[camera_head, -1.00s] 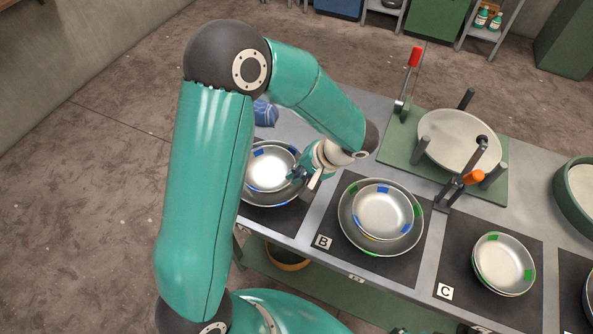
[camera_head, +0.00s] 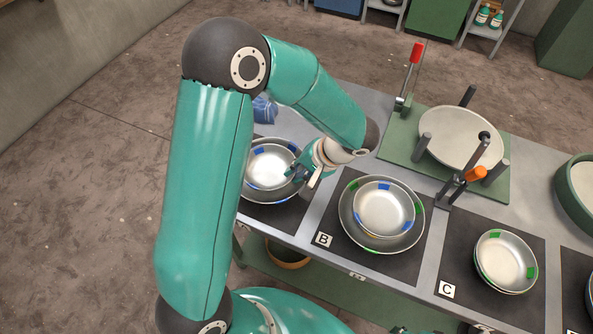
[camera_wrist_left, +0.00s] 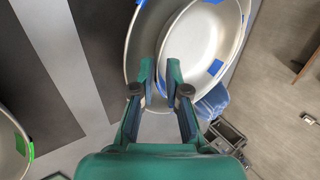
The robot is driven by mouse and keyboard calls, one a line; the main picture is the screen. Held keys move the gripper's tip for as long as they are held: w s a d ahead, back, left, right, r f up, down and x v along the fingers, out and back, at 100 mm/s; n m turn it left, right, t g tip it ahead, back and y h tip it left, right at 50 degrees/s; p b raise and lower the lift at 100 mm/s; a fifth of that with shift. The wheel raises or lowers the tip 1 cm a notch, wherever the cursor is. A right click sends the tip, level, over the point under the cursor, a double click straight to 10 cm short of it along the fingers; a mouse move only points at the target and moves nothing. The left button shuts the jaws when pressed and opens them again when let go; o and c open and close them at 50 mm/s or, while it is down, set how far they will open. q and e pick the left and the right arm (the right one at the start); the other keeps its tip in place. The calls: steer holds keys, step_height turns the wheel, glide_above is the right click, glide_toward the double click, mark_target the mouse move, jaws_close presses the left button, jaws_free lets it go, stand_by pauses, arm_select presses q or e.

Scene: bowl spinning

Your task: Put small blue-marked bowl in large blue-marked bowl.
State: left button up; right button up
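The small blue-marked bowl (camera_head: 268,169) sits inside the large blue-marked bowl (camera_head: 264,194) on the leftmost dark mat. Both show in the left wrist view, the small bowl (camera_wrist_left: 205,42) inside the large bowl (camera_wrist_left: 139,43), off to one side of it. My left gripper (camera_head: 296,173) is at the right edge of the small bowl. In the left wrist view my left gripper (camera_wrist_left: 161,72) has a gap between its fingertips, with one finger over the inside of the small bowl and the other outside its rim. My right gripper does not show.
Nested bowls (camera_head: 381,210) stand on mat B, and green-marked bowls (camera_head: 504,262) on mat C. Behind them, a pale dish (camera_head: 457,137) sits between dark posts on a green board (camera_head: 398,149), near red- and orange-handled levers. A blue cloth (camera_head: 264,110) lies behind the left bowls.

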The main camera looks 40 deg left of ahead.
arm_select(q)
steer(key=shift+r, duration=0.1)
steer(key=shift+p+v, duration=0.5)
steer(key=shift+v, duration=1.05)
steer(key=o, duration=0.6)
steer(key=shift+c, duration=0.2)
step_height(320, 180, up, 5)
steer(key=p, duration=0.2)
steer(key=shift+p, duration=0.4)
